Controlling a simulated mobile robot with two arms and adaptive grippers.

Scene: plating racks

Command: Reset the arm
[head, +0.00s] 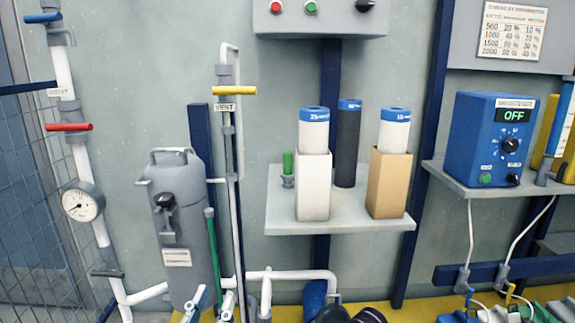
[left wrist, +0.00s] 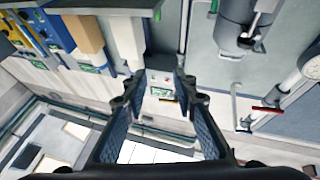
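My left gripper (left wrist: 158,90) is seen from its own wrist camera with its two dark fingers spread wide apart. Nothing is between the fingers. A dark, rounded shape (head: 350,314) is cut off by the bottom edge of the head view; I cannot tell if it is part of my gripper. My right gripper is in neither view.
A wall shelf (head: 345,226) holds boxes with blue-topped cylinders. A grey tank (head: 178,230) stands left, near pipes with a red valve handle (head: 70,127) and a gauge (head: 83,202). A blue control box (head: 490,140) sits on the right shelf.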

